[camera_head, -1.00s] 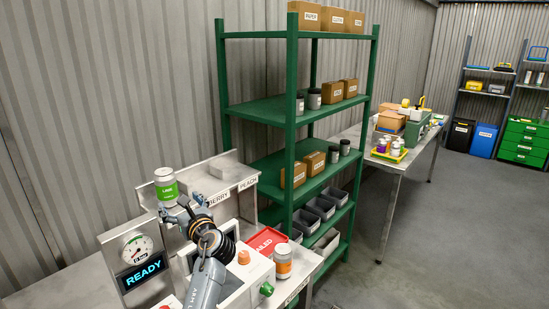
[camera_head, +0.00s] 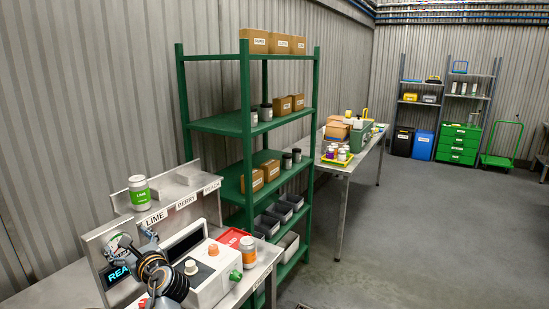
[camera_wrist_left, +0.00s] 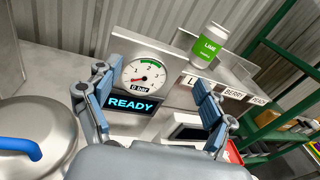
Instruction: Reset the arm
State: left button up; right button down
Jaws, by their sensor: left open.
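My left gripper (camera_head: 130,252) is open and empty in the head view, at the lower left in front of the machine's panel. In the left wrist view its two blue-grey fingers (camera_wrist_left: 150,92) stand wide apart, with the gauge (camera_wrist_left: 142,72) and the blue "READY" display (camera_wrist_left: 131,105) seen between them. The display shows partly in the head view (camera_head: 118,275), covered by the gripper. A white can with a green LIME label (camera_head: 139,193) stands upright on the ledge, apart from the gripper; it also shows in the left wrist view (camera_wrist_left: 208,46). My right gripper is not in view.
A can with an orange label (camera_head: 248,252) stands by the red tray (camera_head: 232,238) on the bench. A control box with knobs (camera_head: 212,275) is beside the gripper. A domed metal lid (camera_wrist_left: 35,130) is at the wrist view's left. A green shelf (camera_head: 225,122) stands behind; open floor lies right.

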pick_arm(q)
jog(key=s+d+f+n+g+h, duration=0.3)
jog(key=s+f+n+h, duration=0.2)
jog(key=s+f+n, duration=0.95)
jog(key=s+d+f+n+g+h, duration=0.25)
jog(key=s+d, duration=0.25)
jog(key=s, duration=0.4)
jog(key=s+d+f+n+g+h, duration=0.1)
jog(key=s+d+f+n+h, duration=0.25)
jog(key=s, duration=0.45)
jog(key=s+d+f+n+g+h, duration=0.25)
jog(key=s+d, duration=0.25)
jog(key=s, duration=0.4)
notch_tip(320, 180, down, 30)
jog(key=s+b, duration=0.2)
jog(key=b, duration=0.3)
jog(key=s+a+f+b, duration=0.1)
jog(key=s+f, duration=0.7)
jog(key=f, duration=0.2)
jog(key=s+a+f+g+b, duration=0.1)
jog(key=s+f+b, duration=0.1)
jog(key=s+f, duration=0.6)
notch_tip(320, 180, down, 3)
jog(key=shift+s+a+f+g, duration=0.1)
jog(key=shift+s+a+g, duration=0.15)
jog(key=shift+s+g, duration=0.1)
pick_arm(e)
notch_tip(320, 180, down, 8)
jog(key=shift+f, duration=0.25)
